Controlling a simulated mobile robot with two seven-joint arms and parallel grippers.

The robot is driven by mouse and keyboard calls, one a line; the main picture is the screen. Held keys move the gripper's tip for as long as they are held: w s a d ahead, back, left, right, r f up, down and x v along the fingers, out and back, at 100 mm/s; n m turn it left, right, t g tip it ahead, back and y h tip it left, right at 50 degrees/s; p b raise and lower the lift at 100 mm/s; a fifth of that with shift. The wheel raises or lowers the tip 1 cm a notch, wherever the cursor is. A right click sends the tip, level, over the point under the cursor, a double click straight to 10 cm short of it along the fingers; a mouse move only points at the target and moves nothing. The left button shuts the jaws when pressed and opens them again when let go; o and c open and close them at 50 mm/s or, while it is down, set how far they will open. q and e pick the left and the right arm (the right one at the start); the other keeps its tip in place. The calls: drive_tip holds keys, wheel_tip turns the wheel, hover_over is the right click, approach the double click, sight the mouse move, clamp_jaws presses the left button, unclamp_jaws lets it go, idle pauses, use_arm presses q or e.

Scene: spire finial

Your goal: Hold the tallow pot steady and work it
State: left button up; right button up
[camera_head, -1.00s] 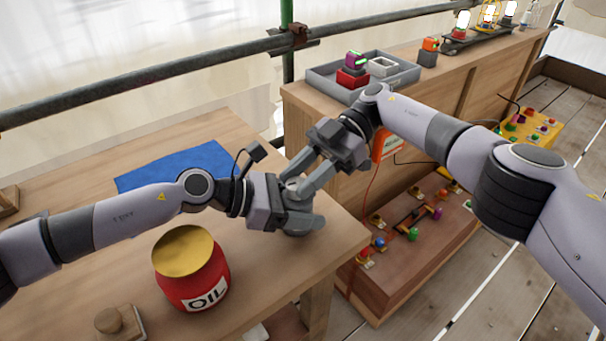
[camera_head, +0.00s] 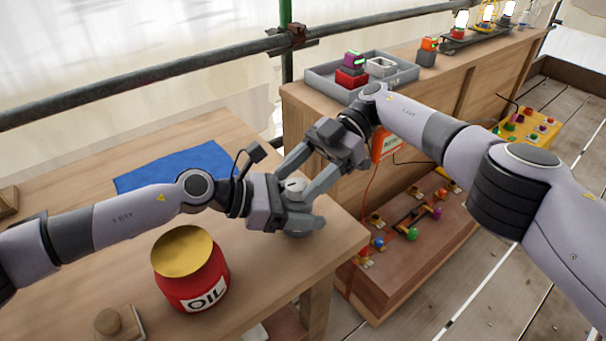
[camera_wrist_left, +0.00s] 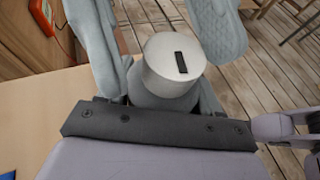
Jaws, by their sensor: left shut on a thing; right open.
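The tallow pot is a small grey pot (camera_head: 297,234) near the right edge of the wooden table, mostly hidden by my grippers. Its pale round top with a dark slot (camera_wrist_left: 174,60) shows clearly in the left wrist view. My left gripper (camera_head: 304,213) comes in from the left and is shut on the pot's body. My right gripper (camera_head: 296,187) reaches down from above right. It is open, with its fingers on either side of the pot's top. Whether those fingers touch the top cannot be told.
A red oil can (camera_head: 192,283) with a gold lid stands in front of my left arm. A blue cloth (camera_head: 178,168) lies behind it. A wooden knobbed block (camera_head: 118,323) is at the front. A grey tray (camera_head: 398,80) sits on the back bench. Below right, a wooden box (camera_head: 405,255) carries coloured parts.

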wheel_tip(320, 180, up, 10)
idle(0.5)
